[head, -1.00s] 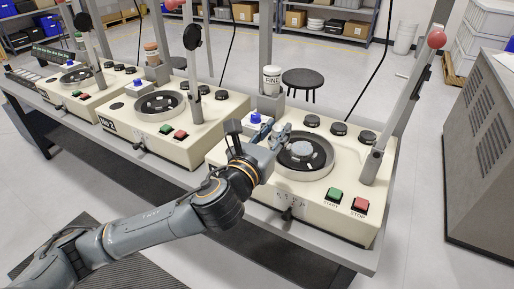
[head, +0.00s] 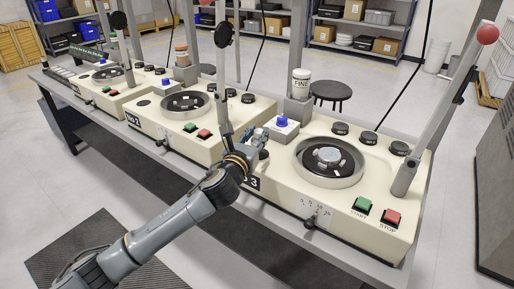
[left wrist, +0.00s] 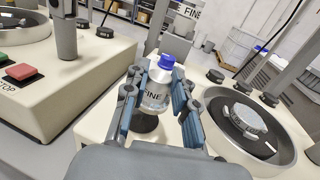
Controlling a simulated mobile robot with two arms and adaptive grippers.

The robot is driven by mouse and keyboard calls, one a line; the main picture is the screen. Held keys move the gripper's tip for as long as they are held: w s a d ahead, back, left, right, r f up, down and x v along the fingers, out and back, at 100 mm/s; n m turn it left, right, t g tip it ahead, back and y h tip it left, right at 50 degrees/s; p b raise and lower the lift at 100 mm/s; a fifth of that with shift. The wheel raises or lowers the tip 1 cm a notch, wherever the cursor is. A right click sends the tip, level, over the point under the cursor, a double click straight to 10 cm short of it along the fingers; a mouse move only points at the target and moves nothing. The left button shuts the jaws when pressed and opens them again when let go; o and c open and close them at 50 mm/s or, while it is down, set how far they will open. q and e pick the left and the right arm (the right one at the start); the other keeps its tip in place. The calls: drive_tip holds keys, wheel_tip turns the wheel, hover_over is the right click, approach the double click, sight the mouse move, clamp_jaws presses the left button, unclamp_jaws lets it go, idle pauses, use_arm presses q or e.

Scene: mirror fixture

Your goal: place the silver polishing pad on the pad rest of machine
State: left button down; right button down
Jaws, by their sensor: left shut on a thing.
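My left gripper (head: 262,139) is over the left part of the nearest cream machine, left of its round bowl. In the left wrist view its fingers (left wrist: 158,88) are shut on the silver polishing pad (left wrist: 155,104); only a small greyish part shows between them, against a clear bottle behind. A dark round spot, which looks like the pad rest (left wrist: 145,122), lies on the machine top below the fingers. It is partly hidden by the gripper in the head view (head: 263,155). My right gripper is not in view.
A blue-capped bottle (head: 282,122) stands just beyond my left gripper. A bowl (head: 328,172) with a round silver piece in it is to the right. A tall lever (head: 225,90) rises close on the left. START and STOP buttons sit at the front right.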

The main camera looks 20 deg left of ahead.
use_arm(q)
drive_tip(key=shift+w+a+f, duration=0.2)
drive_tip(key=shift+w+f, duration=0.55)
drive_tip(key=shift+f, duration=0.15)
drive_tip(key=shift+f+b, duration=0.4)
drive_tip(key=shift+f, duration=1.15)
drive_tip(key=shift+f, duration=0.15)
drive_tip(key=c, duration=1.1)
unclamp_jaws()
